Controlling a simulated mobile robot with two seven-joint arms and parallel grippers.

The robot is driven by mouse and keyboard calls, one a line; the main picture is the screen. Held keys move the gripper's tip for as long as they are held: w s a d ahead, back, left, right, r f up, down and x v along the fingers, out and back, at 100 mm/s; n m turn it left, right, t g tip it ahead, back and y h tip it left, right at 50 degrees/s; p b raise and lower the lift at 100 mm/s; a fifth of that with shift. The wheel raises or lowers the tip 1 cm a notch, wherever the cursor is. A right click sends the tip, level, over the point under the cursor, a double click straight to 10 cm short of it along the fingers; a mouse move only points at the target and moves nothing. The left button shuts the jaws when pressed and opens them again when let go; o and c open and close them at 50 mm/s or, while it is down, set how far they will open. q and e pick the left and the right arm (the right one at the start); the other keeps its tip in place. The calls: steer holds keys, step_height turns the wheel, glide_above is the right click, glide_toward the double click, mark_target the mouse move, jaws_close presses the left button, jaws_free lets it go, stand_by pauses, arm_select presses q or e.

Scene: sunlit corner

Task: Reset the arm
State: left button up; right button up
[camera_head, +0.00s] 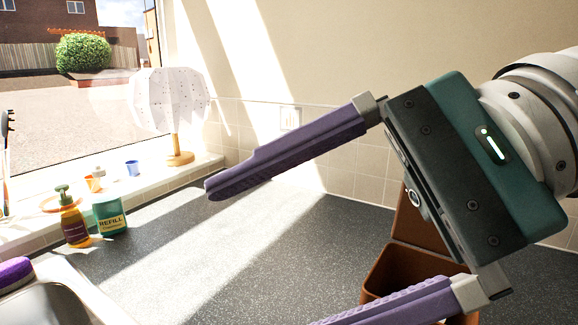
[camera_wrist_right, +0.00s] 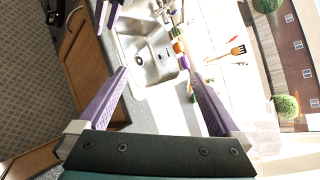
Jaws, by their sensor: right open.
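My right gripper (camera_head: 262,258) comes in from the right in the head view, raised above the dark speckled counter (camera_head: 165,255). Its two purple fingers are wide apart with nothing between them. The lower fingertip is cut off by the bottom edge. In the right wrist view the fingers of the right gripper (camera_wrist_right: 160,72) are also apart and empty, with the sink behind them. Purple and black parts, probably of my left gripper, show at the top of the wrist view. A purple tip shows at the head view's left edge. Its jaw opening cannot be made out.
A soap bottle (camera_head: 73,215) and a green refill tub (camera_head: 109,215) stand by the windowsill. A white lamp (camera_head: 170,105) stands on the sill. A brown container (camera_head: 400,268) is behind the right gripper. The sink (camera_wrist_right: 150,55) is at the left end.

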steer(key=w+r+m+t+y, duration=0.4)
steer(key=r+m+t+y, duration=0.3)
steer(key=r+m+t, duration=0.65)
steer(key=w+d+f+m+t+h, duration=0.3)
steer(key=d+m+h, duration=0.45)
steer(key=m, duration=0.75)
steer(key=w+d+f+m+t+h, duration=0.35)
steer(key=d+m+h, duration=0.4)
steer(key=m, duration=0.85)
steer(key=s+d+f+m+g+h, duration=0.35)
steer(key=f+m+g, duration=0.2)
steer(key=f, duration=0.35)
steer(key=s+d+f+m+g+h, duration=0.2)
steer(key=s+f+m+g, duration=0.3)
steer(key=f, duration=0.3)
steer(key=s+a+f+m+g+y+p, duration=0.1)
steer(key=s+f+m+g, duration=0.25)
steer(key=s, duration=0.45)
steer(key=s+a+f+m+g, duration=0.1)
steer(key=s+f+m+g, duration=0.25)
steer(key=s, duration=0.35)
step_height(320, 180, up, 34)
steer(key=t+p, duration=0.1)
steer(key=p, duration=3.2)
steer(key=shift+w+d+f+p, duration=0.2)
steer(key=shift+w+f+p, duration=0.05)
steer(key=shift+w+p, duration=0.15)
